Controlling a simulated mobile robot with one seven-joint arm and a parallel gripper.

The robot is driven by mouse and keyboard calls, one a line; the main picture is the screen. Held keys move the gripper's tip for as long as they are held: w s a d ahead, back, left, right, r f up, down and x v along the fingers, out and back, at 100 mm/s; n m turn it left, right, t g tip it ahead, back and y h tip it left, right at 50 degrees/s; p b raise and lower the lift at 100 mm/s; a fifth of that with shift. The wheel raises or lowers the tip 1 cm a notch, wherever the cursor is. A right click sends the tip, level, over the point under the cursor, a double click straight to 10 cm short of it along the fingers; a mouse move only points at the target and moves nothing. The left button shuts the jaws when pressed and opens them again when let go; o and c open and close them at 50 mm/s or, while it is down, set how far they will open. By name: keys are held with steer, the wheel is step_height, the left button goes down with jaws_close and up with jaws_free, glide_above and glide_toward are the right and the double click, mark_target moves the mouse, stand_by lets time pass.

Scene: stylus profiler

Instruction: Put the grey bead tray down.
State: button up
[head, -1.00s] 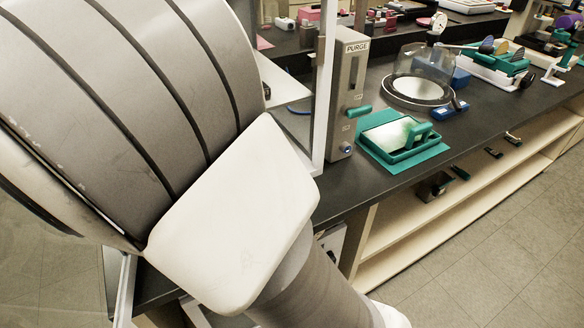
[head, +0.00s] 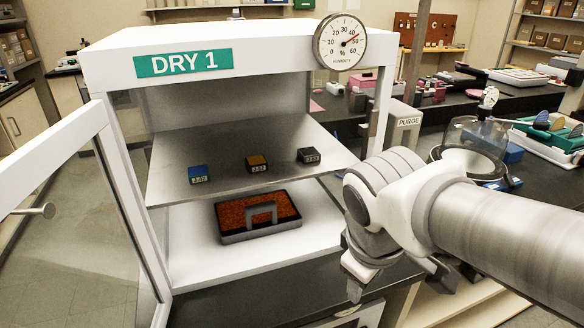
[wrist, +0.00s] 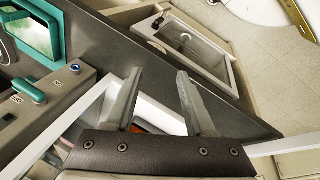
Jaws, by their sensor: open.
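The grey bead tray (head: 258,236) sits flat on the white floor of the dry cabinet, under the shelf, in the head view. It holds orange-brown beads and has a grey handle (head: 261,213) across its middle. My gripper (wrist: 158,74) is open, with nothing between its two fingers in the wrist view. In the head view, my gripper is outside the cabinet, to the right of the tray and apart from it. Its fingertips are hard to make out there. A small orange patch shows low between the fingers in the wrist view; I cannot tell what it is.
The dry cabinet (head: 265,60) has its glass door (head: 70,225) swung open to the left. Three small labelled blocks stand on its shelf (head: 255,140). The purge box (head: 408,122) and a glass dome (head: 475,135) stand on the dark bench to the right.

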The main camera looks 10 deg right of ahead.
steer(key=r+m, duration=0.1)
steer(key=m, duration=0.1)
steer(key=s+a+r+m+t+y, duration=0.1)
steer(key=m, duration=0.1)
steer(key=a+r+m+t, duration=0.1)
steer(key=m, duration=0.2)
steer(key=shift+s+a+r+y, duration=0.1)
steer(key=shift+s+r+y, duration=0.25)
steer(key=shift+y, duration=0.05)
steer(key=shift+r, duration=0.1)
step_height(320, 180, up, 10)
steer(key=p, duration=1)
steer(key=shift+f, duration=0.2)
